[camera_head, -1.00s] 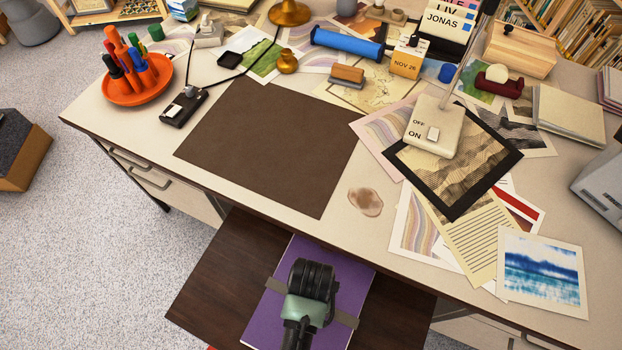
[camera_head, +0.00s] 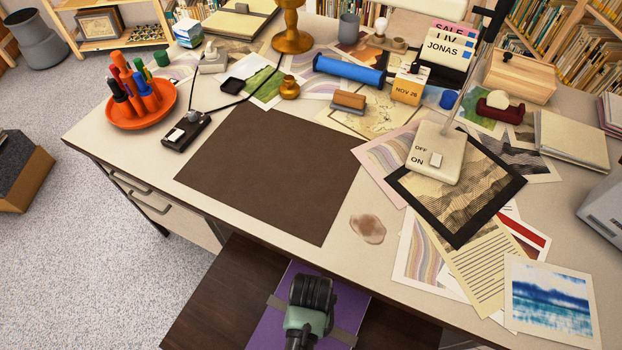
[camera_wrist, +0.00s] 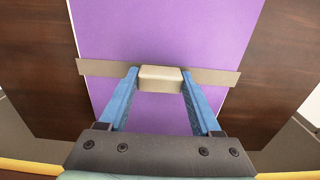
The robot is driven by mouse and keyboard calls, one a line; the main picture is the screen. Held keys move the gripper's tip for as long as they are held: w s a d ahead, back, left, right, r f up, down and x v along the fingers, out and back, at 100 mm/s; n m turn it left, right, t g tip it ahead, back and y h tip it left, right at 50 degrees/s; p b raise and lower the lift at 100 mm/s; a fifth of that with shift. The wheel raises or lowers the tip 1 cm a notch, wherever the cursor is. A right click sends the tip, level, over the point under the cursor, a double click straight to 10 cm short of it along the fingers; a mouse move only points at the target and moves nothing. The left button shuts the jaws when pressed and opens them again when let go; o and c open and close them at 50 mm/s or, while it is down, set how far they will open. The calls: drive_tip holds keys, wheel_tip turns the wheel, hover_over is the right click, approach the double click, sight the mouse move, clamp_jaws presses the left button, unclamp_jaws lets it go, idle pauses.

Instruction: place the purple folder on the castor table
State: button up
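The purple folder (camera_head: 268,330) shows over a dark wooden top (camera_head: 212,290) at the desk's front edge. Whether it touches the wood cannot be told. A grey-tan band with a tan block crosses the folder (camera_wrist: 165,30). My gripper (camera_wrist: 160,78) has its blue fingers on both sides of the block, with no clear gap; it also shows in the head view (camera_head: 310,310). No castors show, so I cannot tell whether the wooden top is the castor table.
The cream desk (camera_head: 285,240) carries a brown mat (camera_head: 270,175), an orange pen dish (camera_head: 135,112), a lamp base (camera_head: 436,152) and several prints (camera_head: 551,298). A cardboard box (camera_head: 25,180) stands on the floor at left. Speckled floor (camera_head: 100,270) is clear there.

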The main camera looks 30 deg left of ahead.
drive_tip(key=o, duration=0.4)
drive_tip(key=shift+o, duration=0.2)
wheel_tip(320, 180, up, 12)
drive_tip(key=p, duration=0.3)
drive_tip(key=shift+r, duration=0.15)
